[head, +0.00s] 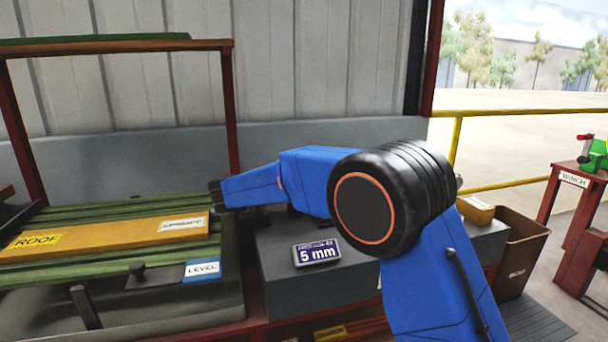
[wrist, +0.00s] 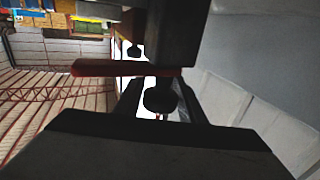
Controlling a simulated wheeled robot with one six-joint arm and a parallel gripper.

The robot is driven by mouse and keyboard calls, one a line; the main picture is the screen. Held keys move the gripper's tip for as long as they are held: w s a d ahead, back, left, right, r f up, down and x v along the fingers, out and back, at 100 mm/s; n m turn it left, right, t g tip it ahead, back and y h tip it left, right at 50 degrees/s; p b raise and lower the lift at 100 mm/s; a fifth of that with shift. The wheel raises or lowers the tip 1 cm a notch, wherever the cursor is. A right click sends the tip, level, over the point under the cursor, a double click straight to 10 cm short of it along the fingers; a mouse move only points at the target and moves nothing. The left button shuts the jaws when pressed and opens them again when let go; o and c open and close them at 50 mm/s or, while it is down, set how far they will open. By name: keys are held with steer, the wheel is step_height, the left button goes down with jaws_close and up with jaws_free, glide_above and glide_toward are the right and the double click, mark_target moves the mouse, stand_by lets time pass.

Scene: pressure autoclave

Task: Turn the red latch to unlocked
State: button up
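A red bar (wrist: 120,68), which may be the red latch, lies level across the wrist view, close in front of my gripper. A dark knob (wrist: 158,97) shows just below its right end, between my finger shapes. My gripper (wrist: 160,104) has its dark fingers apart, one on each side of the knob; I cannot tell whether either touches it. In the head view my gripper (head: 216,195) is a small dark tip at the left end of my blue arm, beside the green ribbed sheets. I cannot make out the red latch in the head view.
An orange board (head: 110,236) marked ROOF lies on the green sheets (head: 60,272) at left. A 5 mm display (head: 316,252) sits on a grey block below my arm. A brown bin (head: 520,250) and a winch stand (head: 575,190) are at right.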

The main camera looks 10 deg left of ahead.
steer(key=shift+o, duration=0.6)
steer(key=v, duration=1.2)
